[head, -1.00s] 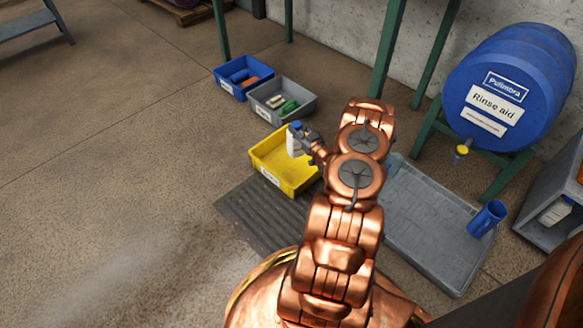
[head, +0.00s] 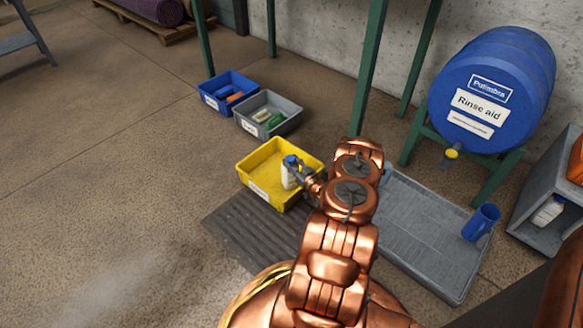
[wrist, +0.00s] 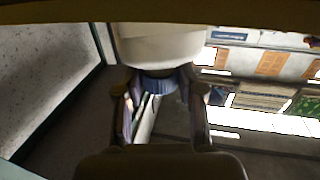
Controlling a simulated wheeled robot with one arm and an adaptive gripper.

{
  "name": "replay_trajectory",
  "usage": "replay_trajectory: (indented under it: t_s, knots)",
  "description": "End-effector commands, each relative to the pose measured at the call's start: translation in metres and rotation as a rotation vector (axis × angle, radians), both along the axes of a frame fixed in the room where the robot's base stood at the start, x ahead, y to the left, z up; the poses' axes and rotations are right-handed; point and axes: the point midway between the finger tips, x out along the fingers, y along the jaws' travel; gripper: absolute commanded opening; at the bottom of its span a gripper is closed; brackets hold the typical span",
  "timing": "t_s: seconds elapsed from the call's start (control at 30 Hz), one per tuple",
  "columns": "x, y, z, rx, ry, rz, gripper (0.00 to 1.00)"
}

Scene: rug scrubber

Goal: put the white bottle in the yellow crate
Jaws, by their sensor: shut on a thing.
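The white bottle (head: 288,178) with a blue cap is upright in my gripper (head: 297,168), which is shut on it near the cap. In the head view it overlaps the inside of the yellow crate (head: 247,180), toward its right side. I cannot tell whether its base touches the crate floor. In the wrist view the white bottle body (wrist: 160,42) and blue cap show between the two fingers of my gripper (wrist: 160,98). My arm hides part of the crate's right side.
A grey crate (head: 262,104) and a blue crate (head: 213,85), both with items inside, stand behind the yellow one. A ridged dark mat (head: 255,232) lies in front. A grey tray (head: 425,225) with a blue jug (head: 481,222) lies right, below the blue barrel (head: 500,85).

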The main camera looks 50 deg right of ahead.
Motion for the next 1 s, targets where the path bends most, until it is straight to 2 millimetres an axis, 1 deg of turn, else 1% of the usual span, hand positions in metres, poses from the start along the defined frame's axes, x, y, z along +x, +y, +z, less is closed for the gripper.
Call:
replay_trajectory:
  t_s: [0.03,0.1,0.37,0.5,0.53,0.73,1.0]
  knots:
    - [-0.0003,0.0002,-0.0102,0.000,-0.001,0.000,0.00]
    - [-0.0001,0.0002,-0.0150,0.000,-0.001,0.000,0.00]
    - [0.0005,0.0001,-0.0135,0.000,-0.002,0.001,0.00]
    - [0.0006,0.0000,-0.0162,0.000,-0.002,0.001,0.00]
    - [0.0005,-0.0001,-0.0161,0.000,-0.002,0.001,0.41]
    - [0.0005,0.0002,-0.0163,0.000,-0.001,0.001,0.62]
    - [0.0004,0.0003,-0.0164,0.000,-0.001,0.001,0.63]
